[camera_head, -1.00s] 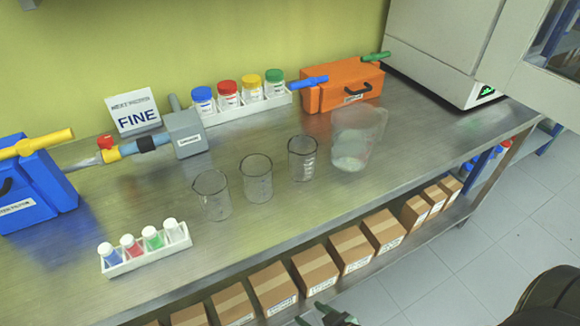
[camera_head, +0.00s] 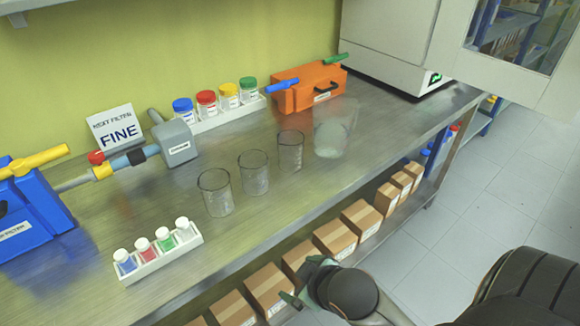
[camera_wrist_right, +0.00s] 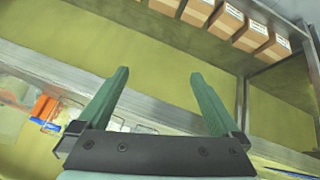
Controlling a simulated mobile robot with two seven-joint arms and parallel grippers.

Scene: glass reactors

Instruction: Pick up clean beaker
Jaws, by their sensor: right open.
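Three small clear glass beakers stand upright in a slanting row on the metal bench: a near-left one (camera_head: 215,193), a middle one (camera_head: 253,173) and a far-right one (camera_head: 290,151). They look empty; I cannot tell which is clean. A larger clear vessel (camera_head: 335,128) with whitish contents stands behind them to the right. My right gripper (camera_head: 303,281) has green fingers, and is open and empty in front of the bench's front edge, apart from the beakers. In the right wrist view its fingers (camera_wrist_right: 160,78) are spread with nothing between them. My left gripper is out of view.
A white rack of small bottles (camera_head: 165,257) sits near the front left; a rack of colored-lid jars (camera_head: 225,115) stands behind. An orange box (camera_head: 307,88), a blue filter box (camera_head: 30,220) and a "FINE" sign (camera_head: 117,132) flank them. Cardboard boxes (camera_head: 268,289) line the lower shelf.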

